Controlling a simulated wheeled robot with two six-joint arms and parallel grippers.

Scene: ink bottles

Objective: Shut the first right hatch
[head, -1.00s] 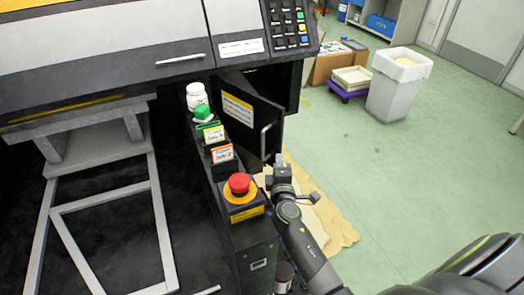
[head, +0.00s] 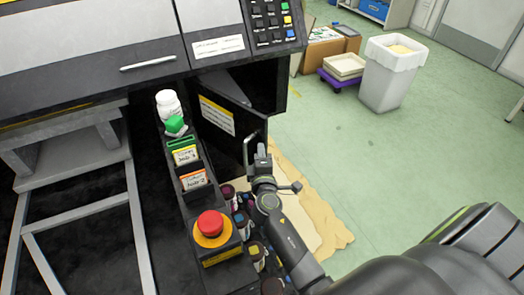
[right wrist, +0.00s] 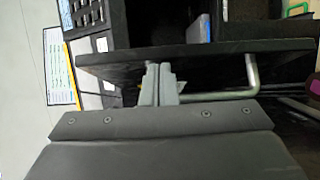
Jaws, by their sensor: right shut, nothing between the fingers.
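The hatch (head: 231,122) is a dark panel with a yellow-edged label, standing open from the machine's right side in the head view. Its metal bar handle (head: 246,150) is near its outer edge. My right gripper (head: 262,150) is shut and empty, close beside the handle. In the right wrist view the shut fingers (right wrist: 157,80) are close to the hatch panel (right wrist: 200,50), with the handle (right wrist: 253,78) to their right. I cannot tell whether they touch. My left gripper is not in view.
Several ink bottles (head: 257,252) stand below my right forearm's left side. A red button (head: 210,224), card holders and a white bottle (head: 168,103) line the ledge. A keypad (head: 270,22) is above. A white bin (head: 393,72) stands on open green floor to the right.

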